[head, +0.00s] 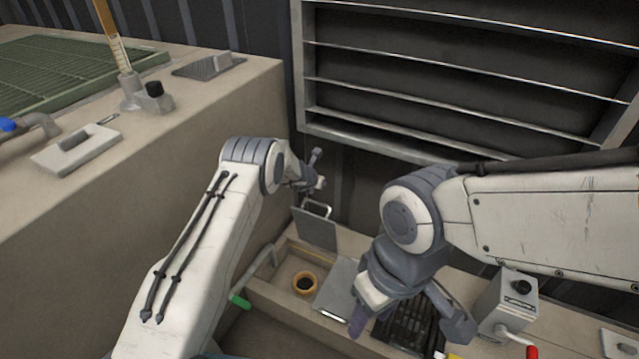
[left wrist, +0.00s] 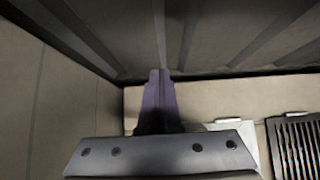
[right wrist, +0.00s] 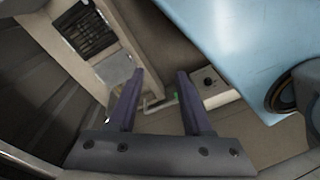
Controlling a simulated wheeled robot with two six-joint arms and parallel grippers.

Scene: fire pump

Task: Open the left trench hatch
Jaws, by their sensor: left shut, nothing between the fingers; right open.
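A grey hatch plate (head: 314,229) with a pale loop handle (head: 318,209) stands tilted up at the back of the left trench opening. Below it, the opening shows a floor with an orange ring (head: 305,283) around a dark hole. My left gripper (head: 317,170) is shut and empty, just above and behind the raised plate, apart from it. Its closed fingers also show in the left wrist view (left wrist: 157,95). My right gripper (head: 402,330) is open and empty over the trench top, in front of the dark grate. Its spread fingers also show in the right wrist view (right wrist: 160,75).
A flat grey plate (head: 338,287) and a black grate (head: 412,325) lie right of the opening. A box with a black knob (head: 508,298) and a red-ended lever stand further right. A green-ended lever (head: 240,301) is at the left. A tall concrete block (head: 200,105) and louvres (head: 460,75) bound the space.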

